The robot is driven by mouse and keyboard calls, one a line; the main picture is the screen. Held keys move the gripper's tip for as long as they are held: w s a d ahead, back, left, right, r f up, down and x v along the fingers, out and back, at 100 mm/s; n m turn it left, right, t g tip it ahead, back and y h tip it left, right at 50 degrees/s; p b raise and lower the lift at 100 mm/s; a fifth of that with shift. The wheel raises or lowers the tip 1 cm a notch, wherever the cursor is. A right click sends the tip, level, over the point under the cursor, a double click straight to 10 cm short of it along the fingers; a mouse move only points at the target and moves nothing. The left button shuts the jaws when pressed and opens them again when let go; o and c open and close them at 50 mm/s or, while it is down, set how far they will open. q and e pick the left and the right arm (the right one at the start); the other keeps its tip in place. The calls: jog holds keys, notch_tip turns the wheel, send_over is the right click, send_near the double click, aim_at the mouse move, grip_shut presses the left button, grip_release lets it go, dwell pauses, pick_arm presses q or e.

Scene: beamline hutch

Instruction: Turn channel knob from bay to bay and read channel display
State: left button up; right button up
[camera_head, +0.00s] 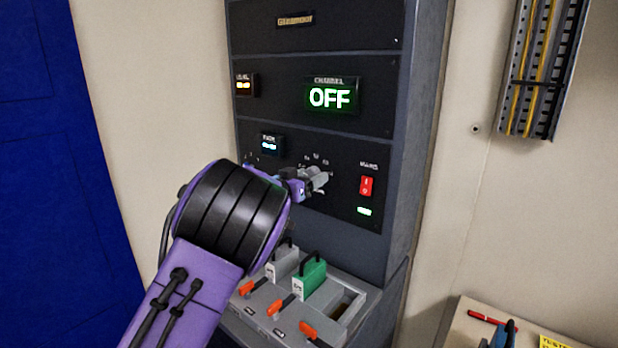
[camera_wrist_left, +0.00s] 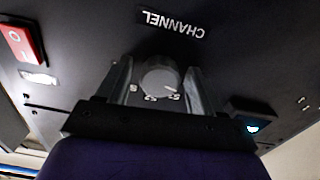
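The channel display (camera_head: 331,97) on the rack panel reads OFF in green. The round grey channel knob (camera_wrist_left: 159,77) is below the word CHANNEL, which is upside down in the left wrist view. My left gripper (camera_wrist_left: 160,72) has one finger on each side of the knob, with narrow gaps seeming to show, so it looks open around it. Which mark the knob points to is not clear. My right gripper is not in view.
A red mains switch (camera_head: 366,186) is just right of the left gripper, with a green light below. Under the panel, a shelf holds a grey block (camera_head: 282,262), a green block (camera_head: 309,277) with handles, and orange levers. A bench (camera_head: 468,328) stands at lower right.

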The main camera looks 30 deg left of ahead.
pick_arm(q)
jog(key=shift+f, duration=0.1)
jog(key=c, duration=0.8)
jog(key=shift+f+m, duration=0.1)
jog(key=shift+m, duration=0.2)
jog(key=shift+a+f+m+b, duration=0.1)
jog(key=shift+m+b, duration=1.95)
jog(key=shift+m, duration=1.55)
jog(key=o, duration=1)
jog(key=shift+a, duration=0.1)
jog(key=shift+r, duration=0.2)
